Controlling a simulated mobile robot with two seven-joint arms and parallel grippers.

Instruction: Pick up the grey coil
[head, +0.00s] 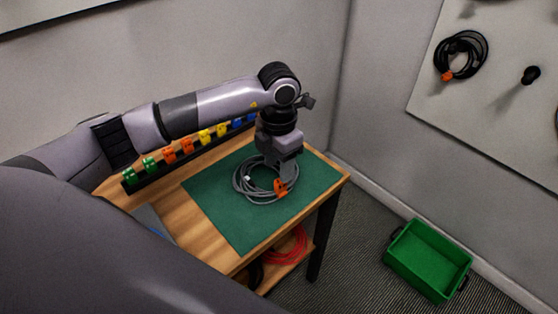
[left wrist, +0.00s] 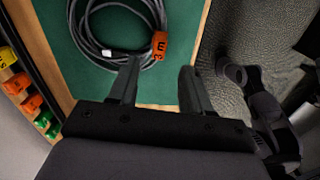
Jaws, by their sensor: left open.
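The grey coil (head: 243,189) lies on the green mat (head: 225,222) on the wooden table. It has an orange tag (head: 281,187), marked with dark characters in the left wrist view (left wrist: 160,45). My left gripper (head: 284,178) points down above the coil's right side, near the tag. In the left wrist view the open jaws (left wrist: 159,85) are empty, and the left finger overlaps the lower edge of the coil (left wrist: 78,30). The exact height of the fingers above the mat is hard to tell.
A dark rack with several coloured clips (head: 187,146) runs along the table's back edge. A red coil (head: 290,247) lies on the lower shelf. A green crate (head: 428,262) stands on the floor at right. A black coil (head: 461,55) hangs on the wall board.

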